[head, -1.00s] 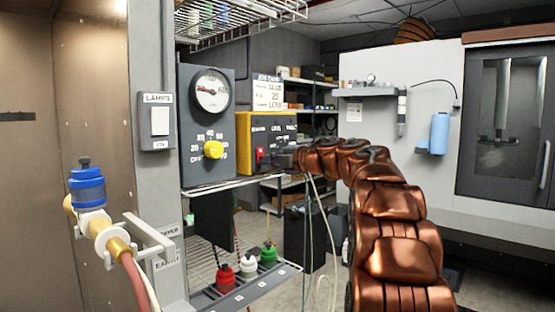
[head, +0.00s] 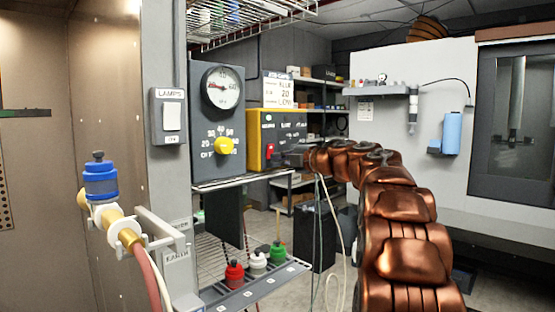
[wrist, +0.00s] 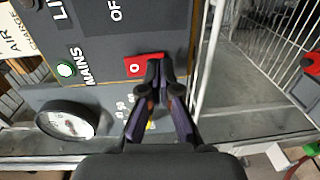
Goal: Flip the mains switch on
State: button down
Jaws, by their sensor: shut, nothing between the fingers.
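The mains switch is a small red rocker (head: 270,151) on the dark face of a yellow-sided control box (head: 254,140). In the wrist view the red rocker (wrist: 138,66) shows a white O mark, and the word MAINS stands by a round green-rimmed lamp (wrist: 66,70). My gripper (wrist: 158,68) is shut and empty. Its fingertips are at the rocker's right edge in the wrist view and cover part of it; I cannot tell whether they touch. In the head view my gripper (head: 288,158) is just right of the rocker, small and dark.
A grey panel with a dial gauge (head: 222,87) and yellow knob (head: 224,146) stands left of the box. A lamps switch (head: 171,117) is on the post. A wire rack (wrist: 240,60) lies beside my gripper.

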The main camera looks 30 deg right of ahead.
jog(key=f+b+v, duration=0.2)
jog(key=v, duration=1)
jog(key=shift+s+f, duration=0.25)
jog(key=shift+s, duration=0.25)
jog(key=w+a+r+m+t+h+p, duration=0.1)
jog(key=w+a+r+m+t+h, duration=0.1)
jog(key=w+r+m+t+h, duration=0.25)
jog(key=s+a+f+m+g+h+p, duration=0.1)
jog(key=s+a+f+m+g, duration=0.35)
jog(key=f, duration=0.35)
jog(key=s+a+f+m+g+h+p, duration=0.15)
jog(key=s+a+f+m+g, duration=0.3)
jog(key=f, duration=0.45)
jog(key=s+a+f+m+g+h+p, duration=0.1)
jog(key=s+a+f+m+g+h, duration=0.15)
jog(key=s+f+m+g, duration=0.35)
jog(key=s+a+f+g+y, duration=0.2)
jog(key=s+a+f, duration=0.3)
jog(key=s, duration=0.3)
jog(key=s+a+f+g+y+p, duration=0.1)
jog(key=s+a+f+g+y, duration=0.1)
jog(key=s+a+f, duration=0.3)
jog(key=s+a+f+g+y, duration=0.2)
jog(key=s+a+f+g, duration=0.2)
jog(key=s+a, duration=0.5)
jog(key=shift+s+a+f+m+p, duration=0.2)
jog(key=shift+s+f+m+p, duration=0.15)
jog(key=shift+s+f, duration=0.65)
